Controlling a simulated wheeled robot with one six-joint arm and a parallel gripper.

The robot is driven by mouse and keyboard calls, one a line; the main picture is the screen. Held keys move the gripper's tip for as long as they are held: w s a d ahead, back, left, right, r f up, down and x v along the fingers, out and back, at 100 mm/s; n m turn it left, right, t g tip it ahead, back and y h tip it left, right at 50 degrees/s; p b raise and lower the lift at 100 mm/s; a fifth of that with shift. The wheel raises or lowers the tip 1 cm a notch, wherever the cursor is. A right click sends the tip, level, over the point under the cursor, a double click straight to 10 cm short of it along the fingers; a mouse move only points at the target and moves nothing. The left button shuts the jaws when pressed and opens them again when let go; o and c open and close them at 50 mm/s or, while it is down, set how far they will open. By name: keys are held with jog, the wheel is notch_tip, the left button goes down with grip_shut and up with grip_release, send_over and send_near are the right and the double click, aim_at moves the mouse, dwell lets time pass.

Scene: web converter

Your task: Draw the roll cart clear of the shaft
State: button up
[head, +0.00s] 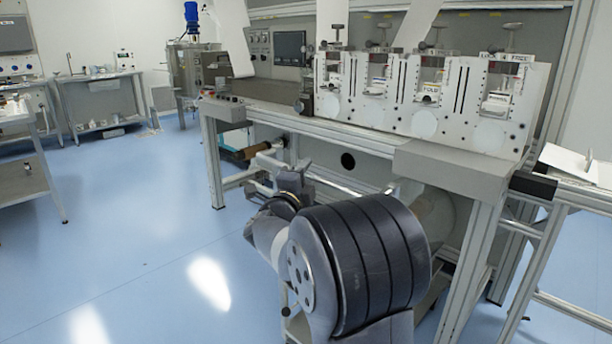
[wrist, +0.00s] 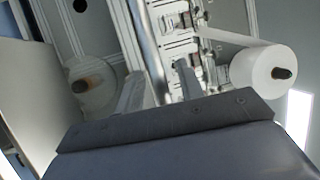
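The roll cart is mostly hidden behind my arm in the head view; a small part of a low grey frame (head: 432,298) shows at lower right of it and may be the cart. A pale roll (head: 436,214) shows just behind my arm. A bright metal bar (head: 345,183) runs below the machine bench; I cannot tell whether it is the shaft or a handle. In the wrist view, my gripper (wrist: 160,88) has two grey fingers standing apart, with a metal bar (wrist: 146,40) running up between or just beyond them. Nothing is visibly clamped.
The converter (head: 420,95) stands on a framed bench (head: 330,135). A side table (head: 580,185) with paper is at right. In the wrist view, a white roll (wrist: 262,72) is at right and a brown-cored roll (wrist: 90,85) at left. Blue floor (head: 130,230) is clear at left.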

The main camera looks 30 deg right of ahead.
grip_shut()
dwell(0.6)
